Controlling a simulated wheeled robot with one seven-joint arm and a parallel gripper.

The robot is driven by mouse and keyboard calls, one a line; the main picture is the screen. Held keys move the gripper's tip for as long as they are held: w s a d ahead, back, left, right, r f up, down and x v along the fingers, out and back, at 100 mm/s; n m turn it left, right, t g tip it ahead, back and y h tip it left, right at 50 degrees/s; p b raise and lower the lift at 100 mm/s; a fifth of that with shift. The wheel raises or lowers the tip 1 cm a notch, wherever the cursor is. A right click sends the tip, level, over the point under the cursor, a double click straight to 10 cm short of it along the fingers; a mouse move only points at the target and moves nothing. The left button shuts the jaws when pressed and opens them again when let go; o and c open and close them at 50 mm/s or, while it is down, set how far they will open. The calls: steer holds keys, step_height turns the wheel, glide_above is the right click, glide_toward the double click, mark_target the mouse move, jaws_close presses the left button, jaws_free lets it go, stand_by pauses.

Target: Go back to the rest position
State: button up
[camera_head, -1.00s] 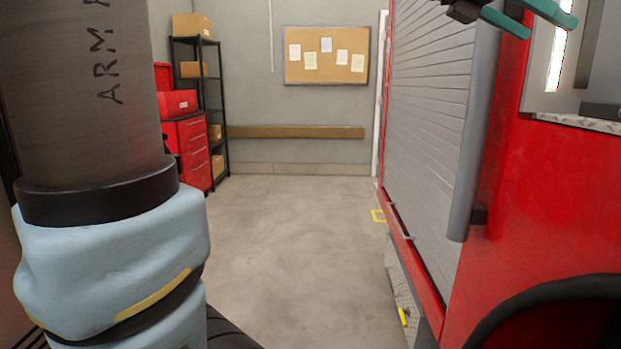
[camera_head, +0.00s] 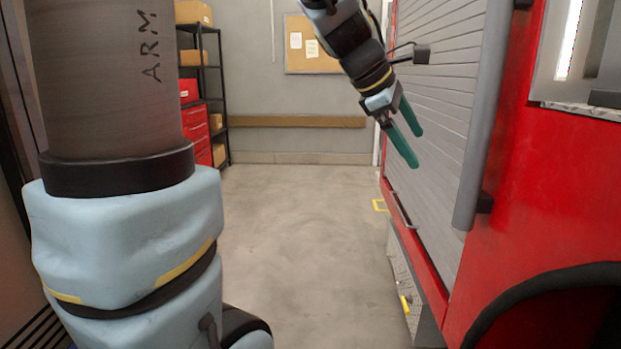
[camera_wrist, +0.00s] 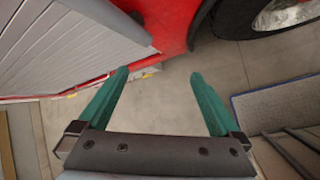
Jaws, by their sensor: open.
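My gripper (camera_head: 407,143) hangs from my arm in the upper middle of the head view, with its green fingers pointing down and to the right. It is in front of the grey roller shutter (camera_head: 437,110) of the red truck (camera_head: 545,200). In the wrist view my gripper (camera_wrist: 158,88) shows both green fingers wide apart with nothing between them. Bare concrete floor (camera_wrist: 165,110) shows between the fingers.
The red truck fills the right side, with a tire (camera_wrist: 250,15) in the wrist view. A red tool cabinet (camera_head: 197,133) and black shelf (camera_head: 215,90) stand at the back left. A corkboard (camera_head: 303,62) hangs on the far wall. The middle floor (camera_head: 300,230) is clear.

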steer(key=s+a+f+m+y, duration=0.2)
steer(key=a+f+m, duration=0.4)
steer(key=a+f, duration=0.4)
steer(key=s+a+f+m+y, duration=0.3)
steer(key=a+f+m+y, duration=0.2)
steer(key=a+f, duration=0.6)
steer(key=a+m, duration=0.2)
steer(key=a, duration=0.2)
steer(key=shift+s+g, duration=0.3)
